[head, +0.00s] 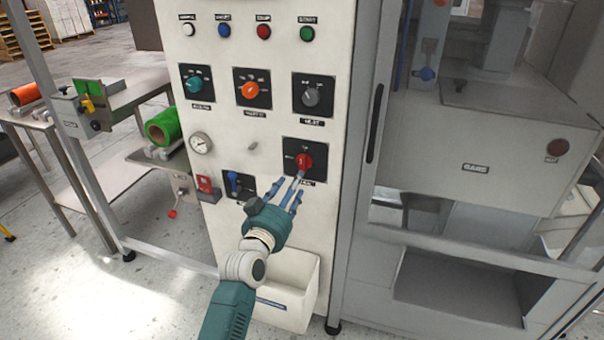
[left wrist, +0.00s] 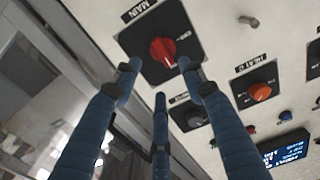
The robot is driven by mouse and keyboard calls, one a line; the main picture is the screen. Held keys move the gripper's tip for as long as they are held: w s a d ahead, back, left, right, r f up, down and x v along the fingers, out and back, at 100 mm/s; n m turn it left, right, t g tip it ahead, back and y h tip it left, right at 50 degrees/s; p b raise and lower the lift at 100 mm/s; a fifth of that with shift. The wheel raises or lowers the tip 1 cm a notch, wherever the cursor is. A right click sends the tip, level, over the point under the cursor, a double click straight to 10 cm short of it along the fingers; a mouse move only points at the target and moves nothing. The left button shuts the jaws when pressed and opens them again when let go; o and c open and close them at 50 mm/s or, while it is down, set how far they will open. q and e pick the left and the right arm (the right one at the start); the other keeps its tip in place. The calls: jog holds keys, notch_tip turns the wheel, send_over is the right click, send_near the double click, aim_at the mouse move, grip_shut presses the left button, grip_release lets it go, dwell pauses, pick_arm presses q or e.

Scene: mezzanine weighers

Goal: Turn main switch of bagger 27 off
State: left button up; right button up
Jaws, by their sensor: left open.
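The main switch (head: 305,162) is a red rotary knob on a black plate, low on the right side of the white control panel. It also shows in the left wrist view (left wrist: 163,50), where the plate beside it carries the label MAIN. My left gripper (head: 291,187) is open, its blue fingers spread just below the knob in the head view. In the left wrist view, the left gripper (left wrist: 158,80) has its fingertips around the knob's near side. I cannot tell if any finger touches it. My right gripper is not in view.
Above are teal (head: 195,85), orange (head: 251,90) and grey (head: 311,96) knobs. A blue-handled switch (head: 235,183) and a gauge (head: 200,143) are to the left. A white bin (head: 290,275) hangs below. A grey frame post (head: 362,180) stands close on the right.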

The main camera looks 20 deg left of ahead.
aim_at(303, 167)
pick_arm(q)
jog(key=w, duration=0.7)
jog(key=shift+w+f, duration=0.1)
jog(key=shift+w, duration=0.7)
grip_shut()
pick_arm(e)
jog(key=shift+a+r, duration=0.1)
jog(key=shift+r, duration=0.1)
